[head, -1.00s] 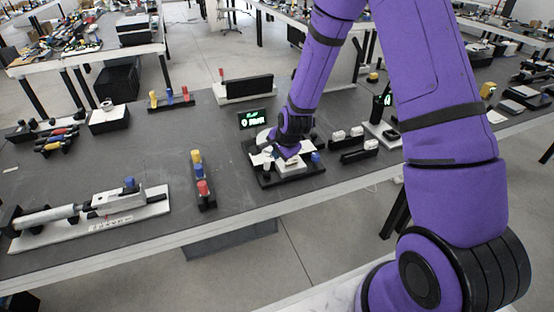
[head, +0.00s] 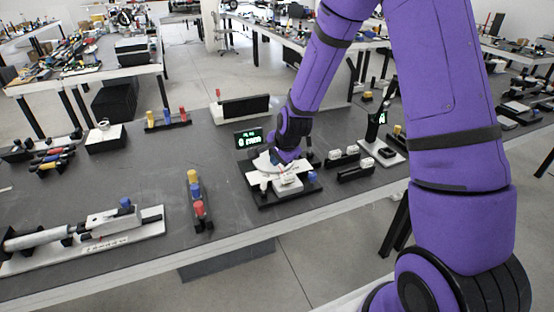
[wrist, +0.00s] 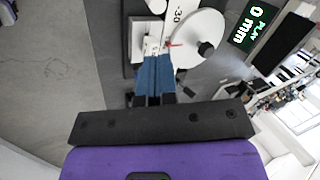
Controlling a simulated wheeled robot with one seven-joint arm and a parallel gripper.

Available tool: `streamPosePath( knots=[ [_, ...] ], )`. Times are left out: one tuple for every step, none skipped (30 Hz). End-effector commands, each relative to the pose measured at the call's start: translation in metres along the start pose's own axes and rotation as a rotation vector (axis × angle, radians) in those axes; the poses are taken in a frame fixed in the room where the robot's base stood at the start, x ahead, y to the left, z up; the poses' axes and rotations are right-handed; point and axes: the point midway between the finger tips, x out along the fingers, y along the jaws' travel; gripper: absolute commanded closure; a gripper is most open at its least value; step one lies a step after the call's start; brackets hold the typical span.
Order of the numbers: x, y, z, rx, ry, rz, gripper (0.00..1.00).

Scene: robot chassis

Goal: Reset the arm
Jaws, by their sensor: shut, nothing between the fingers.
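The task names no object; my arm hangs over a bench. My gripper (head: 285,159) is at a white and black dial device on the bench. In the wrist view my gripper's blue fingers (wrist: 155,76) are together and empty, in front of the device. The device's white round dial (wrist: 192,40) has a red pointer and a black knob. In the head view the device's black base (head: 290,198) shows below my gripper, with a blue knob (head: 312,176) at its right. Whether the fingertips touch the device I cannot tell.
A display (head: 248,138) reading "0 mm" stands behind the device. A rack with blue, yellow and red pegs (head: 196,197) is to its left. Black holders with white parts (head: 345,158) and a stand with a small screen (head: 377,122) are to its right. Bare bench (head: 150,165) lies farther left.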

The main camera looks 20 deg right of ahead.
Motion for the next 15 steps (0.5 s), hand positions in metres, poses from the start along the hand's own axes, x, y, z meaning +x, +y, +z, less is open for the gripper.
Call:
streamPosePath(
  knots=[
    [0.000,0.000,0.000,0.000,0.000,0.000,1.00],
    [0.000,0.000,0.000,0.000,0.000,0.000,1.00],
    [0.000,0.000,0.000,0.000,0.000,0.000,1.00],
    [0.000,0.000,0.000,0.000,0.000,0.000,1.00],
    [0.000,0.000,0.000,0.000,0.000,0.000,1.00],
    [0.000,0.000,0.000,0.000,0.000,0.000,1.00],
    [0.000,0.000,0.000,0.000,0.000,0.000,1.00],
    [0.000,0.000,0.000,0.000,0.000,0.000,1.00],
    [0.000,0.000,0.000,0.000,0.000,0.000,1.00],
    [-0.001,0.000,0.000,-0.001,0.000,0.000,1.00],
    [-0.002,-0.001,0.000,-0.004,0.001,-0.001,1.00],
    [-0.005,-0.001,0.000,-0.011,0.001,-0.001,1.00],
    [-0.008,-0.002,0.000,-0.020,0.002,-0.001,1.00],
    [-0.013,-0.003,-0.001,-0.031,0.003,-0.002,1.00],
    [-0.021,-0.005,-0.001,-0.052,0.006,-0.003,1.00]
  ],
)
